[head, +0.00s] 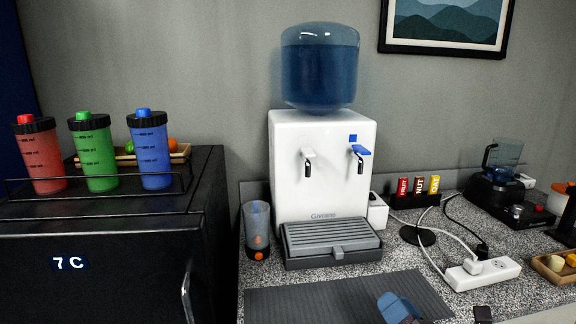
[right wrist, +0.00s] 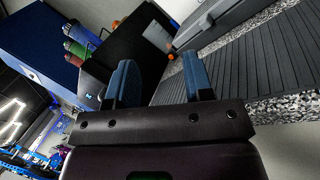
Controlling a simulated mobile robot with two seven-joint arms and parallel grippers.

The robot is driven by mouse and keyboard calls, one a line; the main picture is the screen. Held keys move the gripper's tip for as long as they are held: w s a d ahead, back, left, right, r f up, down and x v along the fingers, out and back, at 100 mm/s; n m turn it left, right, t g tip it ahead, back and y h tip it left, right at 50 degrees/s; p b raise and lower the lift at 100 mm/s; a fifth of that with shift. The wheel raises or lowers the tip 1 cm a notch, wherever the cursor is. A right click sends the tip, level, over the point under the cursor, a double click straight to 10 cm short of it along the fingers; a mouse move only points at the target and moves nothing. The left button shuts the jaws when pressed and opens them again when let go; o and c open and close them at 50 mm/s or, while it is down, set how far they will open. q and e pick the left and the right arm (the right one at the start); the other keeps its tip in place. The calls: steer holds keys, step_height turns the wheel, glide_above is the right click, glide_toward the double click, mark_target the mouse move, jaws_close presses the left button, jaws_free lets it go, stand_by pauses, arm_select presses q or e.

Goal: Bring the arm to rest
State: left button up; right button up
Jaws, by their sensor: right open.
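My right gripper (head: 398,305) shows at the bottom edge of the head view, in front of the dark ribbed mat (head: 300,303) on the counter. The ribbed mat (right wrist: 262,55) also fills the right part of that view. My left gripper is in neither view.
A white water dispenser (head: 323,170) stands behind the mat, with a clear bottle (head: 257,231) at its left. A power strip (head: 483,274) with cables lies at right. A black fridge (head: 110,260) bears red, green and blue shakers. The mat is mostly bare.

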steer(key=s+d+f+m+g+h, duration=0.7)
steer(key=s+d+f+m+h, duration=0.45)
steer(key=m, duration=0.95)
steer(key=s+a+f+m+g+y, duration=0.1)
steer(key=s+f+m+g, duration=0.45)
steer(key=s, duration=0.45)
steer(key=s+a+f+m+g+y, duration=0.2)
steer(key=s+f+m+g, duration=0.3)
steer(key=s, duration=0.5)
steer(key=w+f+t+p, duration=0.2)
steer(key=w+f+t, duration=0.2)
steer(key=w+t, duration=0.5)
steer(key=shift+w, duration=0.4)
